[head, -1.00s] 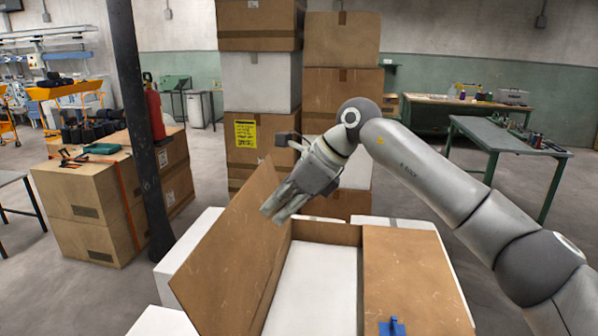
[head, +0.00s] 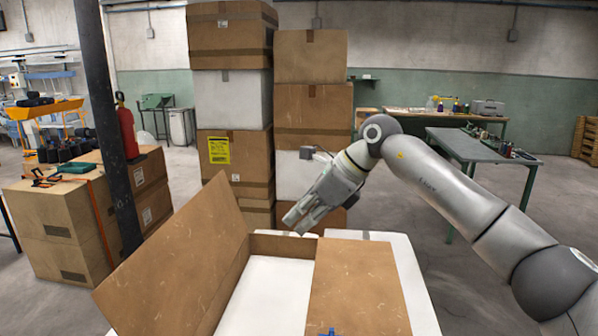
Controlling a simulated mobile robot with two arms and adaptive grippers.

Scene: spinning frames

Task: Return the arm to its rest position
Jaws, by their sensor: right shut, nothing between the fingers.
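My right arm comes in from the right, bent at the elbow. Its gripper (head: 293,222) is shut and empty, pointing down and left above the back edge of an open cardboard box (head: 283,246). It looks apart from the box, though the exact gap is hard to judge. The box's left flap (head: 175,260) stands tilted outward and its right flap (head: 358,285) lies flat. The inside shows a white surface (head: 265,290). My left gripper is out of the picture.
Tall stacks of cardboard boxes (head: 312,110) stand behind my gripper. A dark post (head: 108,130) and more boxes (head: 58,225) are at the left. A blue item (head: 327,332) shows at the bottom edge. A green-grey table (head: 470,147) stands back right, with open floor before it.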

